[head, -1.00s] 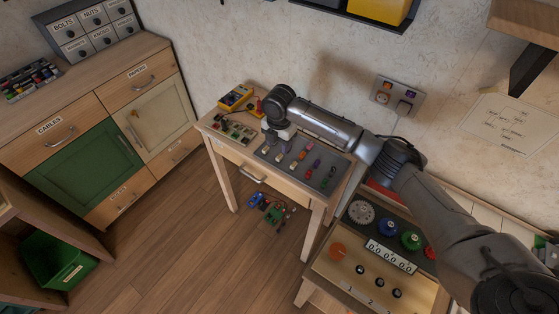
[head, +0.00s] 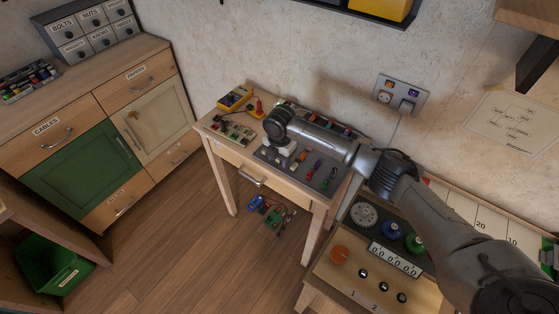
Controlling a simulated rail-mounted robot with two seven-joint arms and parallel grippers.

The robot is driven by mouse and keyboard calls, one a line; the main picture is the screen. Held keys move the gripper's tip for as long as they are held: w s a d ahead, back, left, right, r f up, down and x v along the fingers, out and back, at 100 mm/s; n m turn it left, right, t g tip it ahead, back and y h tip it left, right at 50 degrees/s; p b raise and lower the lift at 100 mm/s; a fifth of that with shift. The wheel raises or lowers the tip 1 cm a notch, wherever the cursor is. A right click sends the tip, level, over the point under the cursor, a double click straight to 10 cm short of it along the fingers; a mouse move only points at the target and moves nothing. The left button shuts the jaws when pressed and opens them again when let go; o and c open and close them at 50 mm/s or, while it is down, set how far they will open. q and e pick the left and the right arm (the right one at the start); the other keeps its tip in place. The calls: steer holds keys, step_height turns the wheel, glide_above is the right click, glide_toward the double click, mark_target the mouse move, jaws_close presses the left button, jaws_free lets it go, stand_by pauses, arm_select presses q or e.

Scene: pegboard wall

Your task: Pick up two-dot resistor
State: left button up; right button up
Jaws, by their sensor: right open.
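A dark grey mat (head: 300,183) on the small wooden table holds several small coloured components in a row. They include an orange one (head: 308,155), a purple one (head: 317,166) and a green one (head: 326,184). They are too small here to count dots, so I cannot tell which is the two-dot resistor. My right gripper (head: 280,158) points down over the left part of the mat, open, close above or among the components there. The gripper and wrist hide part of the mat. My left gripper is out of view.
A yellow multimeter (head: 235,97) and a circuit board (head: 233,129) lie at the table's left. More coloured parts (head: 333,125) line its back edge, behind my arm. A control panel with knobs (head: 391,229) stands at right. A wall socket (head: 401,94) is behind.

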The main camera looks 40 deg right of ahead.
steer(key=shift+c, duration=0.2)
jaws_close()
steer(key=shift+r, duration=0.2)
